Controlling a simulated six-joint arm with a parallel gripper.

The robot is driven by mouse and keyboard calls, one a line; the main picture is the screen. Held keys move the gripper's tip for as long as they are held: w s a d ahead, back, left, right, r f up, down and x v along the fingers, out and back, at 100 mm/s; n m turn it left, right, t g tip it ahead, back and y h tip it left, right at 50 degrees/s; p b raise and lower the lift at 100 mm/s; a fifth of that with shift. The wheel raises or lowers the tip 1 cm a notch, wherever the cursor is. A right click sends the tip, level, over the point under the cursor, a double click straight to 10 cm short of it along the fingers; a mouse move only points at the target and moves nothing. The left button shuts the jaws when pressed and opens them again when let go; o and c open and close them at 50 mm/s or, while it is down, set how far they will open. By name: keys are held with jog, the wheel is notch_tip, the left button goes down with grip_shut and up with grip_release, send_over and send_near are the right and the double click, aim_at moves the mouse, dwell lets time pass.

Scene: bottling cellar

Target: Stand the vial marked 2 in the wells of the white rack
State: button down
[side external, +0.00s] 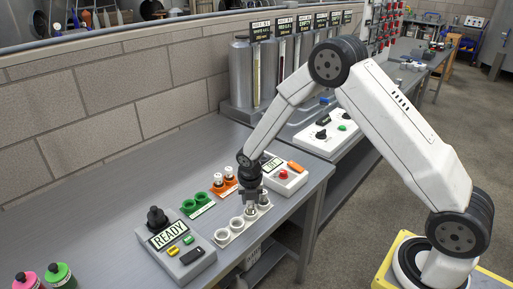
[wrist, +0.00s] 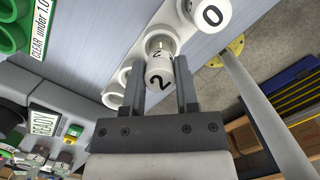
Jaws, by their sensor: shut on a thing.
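The white vial marked 2 (wrist: 158,74) is between the two fingers of my gripper (wrist: 159,92), which is shut on it. Its cap faces the wrist camera, with a 2 also on its side. In the side view my gripper (side external: 251,204) points down over the white rack (side external: 236,238). The vial's lower end lines up with a well of this rack; how deep it sits I cannot tell. Two empty wells of the rack show to the left of the vial. Another vial, marked 0 (wrist: 210,14), stands in the rack's end well on the other side.
An orange rack (side external: 224,190) holding white-capped vials and a green rack (side external: 197,208) with open wells stand behind. A READY box (side external: 170,240) is at the left, a box with a red button (side external: 284,175) at the right. The bench's front edge is close to the white rack.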

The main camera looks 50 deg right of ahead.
jog(key=shift+f, duration=0.85)
dwell(1.2)
grip_release()
dwell(0.3)
jog(key=shift+r, duration=0.15)
jog(key=shift+r, duration=2.85)
jog(key=shift+s+a+r+m, duration=0.15)
jog(key=shift+s+r+m, duration=0.45)
jog(key=shift+m, duration=0.4)
jog(key=s+a+r+m, duration=0.1)
jog(key=s+r+m, duration=0.3)
jog(key=s+m, duration=0.5)
jog(key=s+a+r+m+t+y, duration=0.1)
jog(key=s+r+m, duration=0.2)
jog(key=s+m, duration=0.6)
jog(key=m, duration=0.7)
jog(key=shift+r, duration=0.35)
